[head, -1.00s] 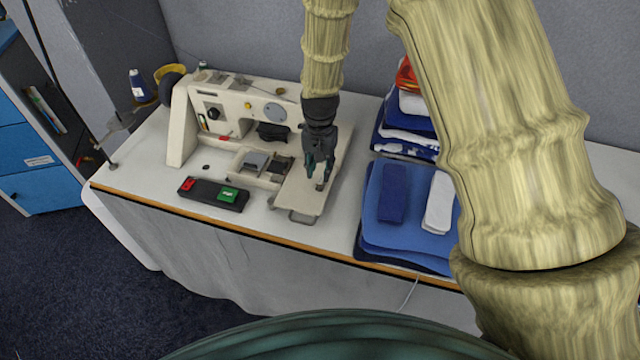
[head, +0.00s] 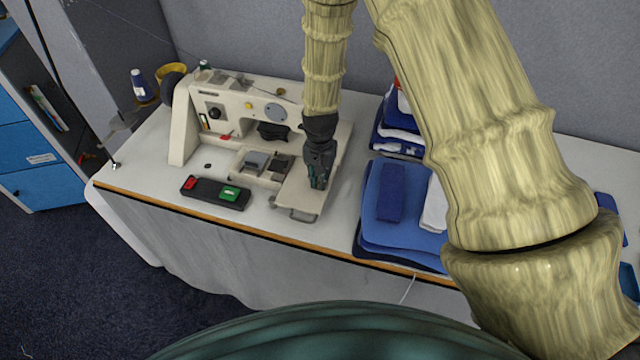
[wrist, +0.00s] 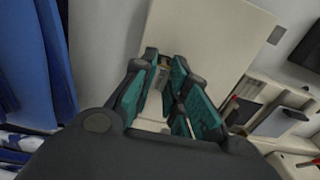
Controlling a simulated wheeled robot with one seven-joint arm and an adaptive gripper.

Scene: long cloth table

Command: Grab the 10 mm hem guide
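My gripper (head: 318,176) points down over the pale extension plate at the right end of the sewing machine. Its green-padded fingers are drawn close together in the head view. In the wrist view, my gripper (wrist: 163,76) has a small brownish-grey piece, apparently the hem guide (wrist: 164,63), between its fingertips, and it looks shut on it. Most of the piece is hidden by the fingers, and no size marking can be read. In the head view the fingers cover it. The gripper is low, at or just above the plate (head: 293,198).
The cream sewing machine (head: 237,113) stands left of my gripper. A black box with red and green buttons (head: 213,193) lies in front of it. Folded blue cloths (head: 402,232) are stacked to the right. The table's front edge is close below.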

